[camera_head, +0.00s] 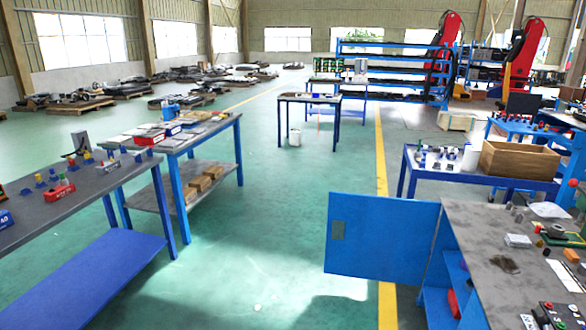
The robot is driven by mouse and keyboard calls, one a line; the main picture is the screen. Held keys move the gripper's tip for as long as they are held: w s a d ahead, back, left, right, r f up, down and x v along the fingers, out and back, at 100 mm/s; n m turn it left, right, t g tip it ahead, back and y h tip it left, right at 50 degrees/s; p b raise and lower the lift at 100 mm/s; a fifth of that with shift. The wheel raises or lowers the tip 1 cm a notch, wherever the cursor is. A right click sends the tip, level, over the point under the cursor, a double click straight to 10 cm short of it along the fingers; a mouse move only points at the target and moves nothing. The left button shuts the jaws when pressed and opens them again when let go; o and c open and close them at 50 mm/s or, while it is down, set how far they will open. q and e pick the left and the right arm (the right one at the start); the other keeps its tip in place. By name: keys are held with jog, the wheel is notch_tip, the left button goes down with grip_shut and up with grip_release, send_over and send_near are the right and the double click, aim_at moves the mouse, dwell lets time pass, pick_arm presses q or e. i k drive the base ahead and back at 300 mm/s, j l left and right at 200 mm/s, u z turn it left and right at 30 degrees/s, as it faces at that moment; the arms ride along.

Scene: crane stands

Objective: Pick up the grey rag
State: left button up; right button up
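A dark grey-brown crumpled patch (505,264) lies on the grey top of the workbench (462,229) at the lower right; it may be the grey rag, but it is too small to be sure. A pale, flat, cloth-like piece (549,210) lies farther back on the same bench. Neither of my grippers shows in the head view.
The workbench's blue cabinet door (382,234) stands open leftward into the aisle. Several small items lie on the bench. Tables line the left. The green floor (262,250) between is clear.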

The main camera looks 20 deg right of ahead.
aim_at(516, 241)
jog(key=i+l+z, duration=0.2)
jog(key=i+z, duration=0.15)
jog(key=i, duration=0.3)
jog(key=i+z, duration=0.35)
jog(key=i, duration=0.25)
jog(key=i+j+z, duration=0.15)
jog(key=i+z, duration=0.15)
jog(key=i, duration=0.35)
jog(key=i+z, duration=0.3)
jog(key=i, duration=0.2)
jog(key=i+j+z, duration=0.1)
jog(key=i+z, duration=0.25)
jog(key=i, duration=0.15)
jog(key=i+j+z, duration=0.3)
jog(key=i, duration=0.15)
